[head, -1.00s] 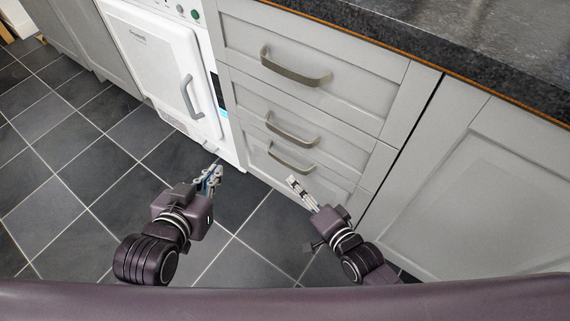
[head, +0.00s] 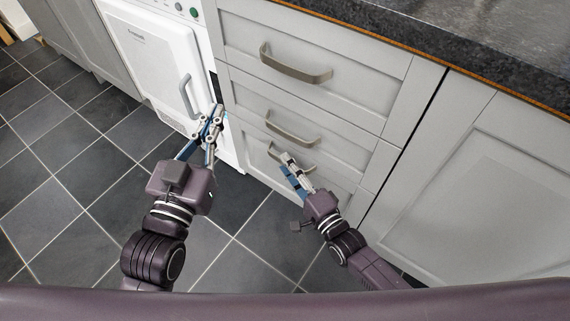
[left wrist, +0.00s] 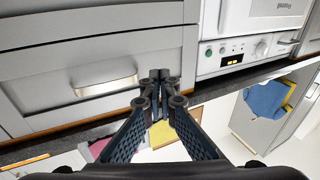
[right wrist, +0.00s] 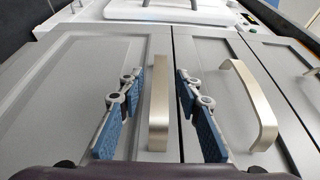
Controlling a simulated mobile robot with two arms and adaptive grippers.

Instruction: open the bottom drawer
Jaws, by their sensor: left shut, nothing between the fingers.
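The grey bottom drawer (head: 326,178) is closed, lowest in the stack. Its metal handle (head: 272,151) is partly hidden by my right gripper (head: 286,160) in the head view. In the right wrist view, that handle (right wrist: 158,105) lies between the two spread blue-padded fingers of the right gripper (right wrist: 158,92); I cannot tell whether they touch it. My left gripper (head: 215,112) is shut and empty, in front of the white appliance's right edge. Its closed fingertips also show in the left wrist view (left wrist: 160,76).
Above are the middle drawer handle (head: 292,130) and top drawer handle (head: 296,66), both drawers closed. The white appliance (head: 160,60) stands to the left and a grey cupboard door (head: 480,190) to the right. The dark tiled floor (head: 75,200) is clear.

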